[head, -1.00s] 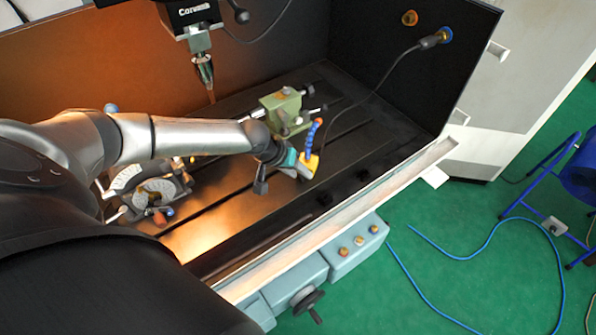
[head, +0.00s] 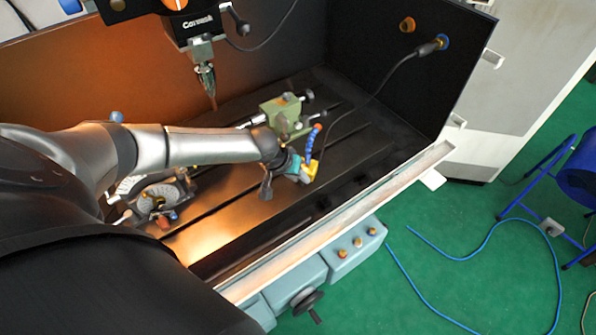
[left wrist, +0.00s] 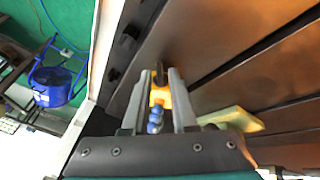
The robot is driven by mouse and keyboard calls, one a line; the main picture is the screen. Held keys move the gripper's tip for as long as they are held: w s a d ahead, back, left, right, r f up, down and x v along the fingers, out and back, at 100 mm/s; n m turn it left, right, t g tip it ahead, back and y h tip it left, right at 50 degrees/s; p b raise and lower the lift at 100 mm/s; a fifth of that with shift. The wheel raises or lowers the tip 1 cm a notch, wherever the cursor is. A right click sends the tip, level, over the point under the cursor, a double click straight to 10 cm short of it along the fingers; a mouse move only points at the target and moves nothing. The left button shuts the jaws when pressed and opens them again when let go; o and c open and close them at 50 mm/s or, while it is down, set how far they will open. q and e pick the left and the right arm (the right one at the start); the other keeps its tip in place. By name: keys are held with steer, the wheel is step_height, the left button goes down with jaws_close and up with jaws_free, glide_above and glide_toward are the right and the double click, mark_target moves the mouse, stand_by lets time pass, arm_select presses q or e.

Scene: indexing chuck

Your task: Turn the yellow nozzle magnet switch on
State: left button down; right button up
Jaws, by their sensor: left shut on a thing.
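The yellow nozzle magnet (head: 314,168) stands on the dark machine table in the head view, mostly covered by my left gripper. Its blue segmented hose (head: 311,143) rises to an orange tip. My left gripper (head: 304,172) is at the magnet, fingers around its near side. In the left wrist view the yellow body (left wrist: 157,96) and blue hose (left wrist: 155,122) show between the fingers of my left gripper (left wrist: 159,74). A small dark piece, seemingly the switch (left wrist: 160,73), sits between the fingertips. Its on or off position cannot be read. My right gripper is not in view.
A green vise (head: 282,112) stands just behind the magnet. A rotary indexing device (head: 150,195) sits left, below my arm. The machine spindle (head: 205,75) hangs above the table. A black cable (head: 372,95) runs to the dark side wall. A pale front rim (head: 345,212) edges the table.

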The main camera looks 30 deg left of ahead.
arm_select(q)
steer(key=p, duration=0.1)
steer(key=y+p, duration=0.1)
steer(key=shift+d+r+g+y+p, duration=0.25)
steer(key=shift+d+g+y+p, duration=0.05)
steer(key=shift+p, duration=0.1)
steer(key=shift+f+m+y+p, duration=0.2)
steer(key=shift+m+y+p, duration=0.1)
steer(key=shift+y+p, duration=0.35)
steer(key=c, duration=1)
jaws_free()
steer(key=shift+o, duration=0.2)
steer(key=shift+r, duration=0.1)
steer(key=p+v, duration=0.3)
steer(key=v, duration=1.2)
steer(key=shift+w+d, duration=0.1)
